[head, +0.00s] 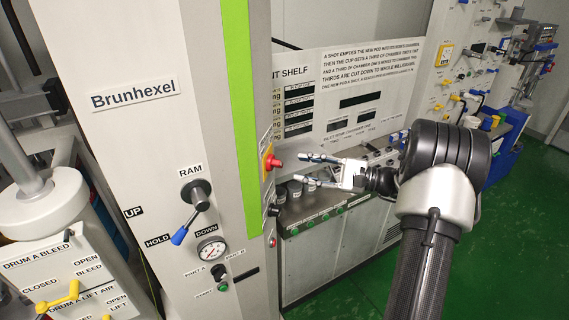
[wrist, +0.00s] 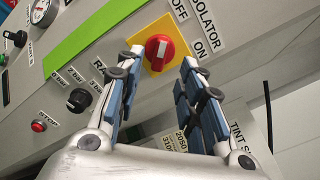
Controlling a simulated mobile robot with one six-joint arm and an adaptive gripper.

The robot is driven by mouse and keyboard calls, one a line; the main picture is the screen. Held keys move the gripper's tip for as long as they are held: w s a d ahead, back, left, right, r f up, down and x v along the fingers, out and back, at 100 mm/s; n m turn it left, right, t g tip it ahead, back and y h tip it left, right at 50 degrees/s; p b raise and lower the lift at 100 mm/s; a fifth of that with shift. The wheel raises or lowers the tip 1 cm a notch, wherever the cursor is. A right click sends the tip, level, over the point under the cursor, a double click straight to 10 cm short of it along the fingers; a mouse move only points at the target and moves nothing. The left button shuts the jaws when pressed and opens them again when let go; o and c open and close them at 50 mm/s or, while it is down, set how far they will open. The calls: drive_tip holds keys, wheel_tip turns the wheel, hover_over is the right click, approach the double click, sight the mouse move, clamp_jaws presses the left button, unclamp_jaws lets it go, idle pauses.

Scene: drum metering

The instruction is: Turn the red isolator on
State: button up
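The red isolator (head: 272,162) is a red rotary knob on a yellow plate, on the side face of the Brunhexel column. In the wrist view the isolator (wrist: 160,50) has OFF and ON labels beside its plate. A pale mark runs along the knob; I cannot tell for sure which label it is set to. My gripper (head: 304,169) is open and level with the knob, a short way to its right in the head view. In the wrist view the knob shows between the ends of the two open fingers (wrist: 161,60), with nothing held.
A black pressure knob (wrist: 79,99) and a red stop button (wrist: 39,126) sit on the same face. The ram lever (head: 190,215) and a gauge (head: 211,249) are on the column's front. A shelf with pots (head: 294,190) lies below my gripper, before a printed panel (head: 370,75).

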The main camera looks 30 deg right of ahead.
sight(282, 165)
drive_tip(key=x, duration=0.6)
drive_tip(key=shift+w+a, duration=0.15)
clamp_jaws()
